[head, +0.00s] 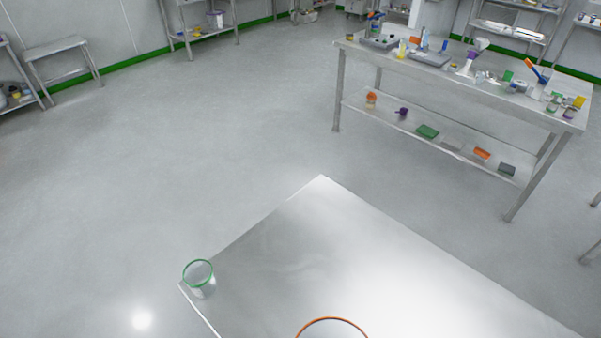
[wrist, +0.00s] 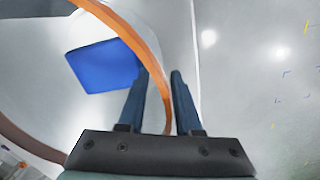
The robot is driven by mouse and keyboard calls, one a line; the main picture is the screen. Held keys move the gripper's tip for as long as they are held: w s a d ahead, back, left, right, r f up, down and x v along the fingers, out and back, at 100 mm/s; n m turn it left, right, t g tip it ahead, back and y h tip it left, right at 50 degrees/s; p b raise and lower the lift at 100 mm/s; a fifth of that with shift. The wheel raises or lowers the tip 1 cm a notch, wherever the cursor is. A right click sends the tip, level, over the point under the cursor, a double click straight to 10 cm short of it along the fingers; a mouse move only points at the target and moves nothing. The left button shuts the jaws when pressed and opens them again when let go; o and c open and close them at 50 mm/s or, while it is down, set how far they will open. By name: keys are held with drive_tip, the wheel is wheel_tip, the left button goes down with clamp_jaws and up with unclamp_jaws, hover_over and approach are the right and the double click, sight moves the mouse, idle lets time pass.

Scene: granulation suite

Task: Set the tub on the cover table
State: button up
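A tub with an orange rim (head: 333,319) is cut off by the bottom edge of the head view, at the near part of a steel table (head: 290,230). In the wrist view its orange rim (wrist: 143,43) runs close below my gripper (wrist: 162,74). The two fingers stand apart on either side of the rim, the left one over the inside, with a visible gap between them. I cannot tell whether either finger touches the wall. A blue block-like thing (wrist: 105,65) shows within the rim. My gripper is out of the head view. Which table is the cover table is unclear.
A clear cup with a green rim (head: 201,281) stands at the steel table's left corner. A farther bench (head: 465,75) holds many small items on its top and lower shelf. A small bare table (head: 55,48) stands at the back left. Open floor (head: 160,140) lies between.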

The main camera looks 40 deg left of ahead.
drive_tip(key=shift+r, duration=0.15)
wheel_tip(320, 180, up, 12)
drive_tip(key=w+a+r+m+t+y, duration=0.3)
drive_tip(key=w+r+t, duration=0.5)
drive_tip(key=w+r, duration=0.85)
drive_tip(key=w+d+r+m+t, duration=0.2)
drive_tip(key=w+r+t, duration=0.1)
drive_tip(key=r, duration=0.4)
drive_tip(key=w+d+r+m+t, duration=0.2)
drive_tip(key=w+r, duration=0.1)
drive_tip(key=r, duration=0.5)
drive_tip(key=d+r+m+t, duration=0.1)
drive_tip(key=d+r+t, duration=0.2)
drive_tip(key=r, duration=0.5)
drive_tip(key=d+r+m+t, duration=0.2)
drive_tip(key=d+r+t, duration=0.1)
drive_tip(key=r, duration=0.5)
drive_tip(key=s+d+r+m+t+h, duration=0.1)
drive_tip(key=s+d+r+t, duration=0.1)
drive_tip(key=r, duration=0.4)
drive_tip(key=s+d+r+m+t+h, duration=0.1)
drive_tip(key=s+d+r+t, duration=0.1)
drive_tip(key=s+r, duration=0.3)
drive_tip(key=s+d+r+m+t, duration=0.2)
drive_tip(key=s+r+t, duration=0.1)
drive_tip(key=r, duration=0.5)
drive_tip(key=shift+s+d+r+t+h+p, duration=0.15)
drive_tip(key=shift+s+r+t+h+p, duration=0.2)
drive_tip(key=shift+t+h+p, duration=0.1)
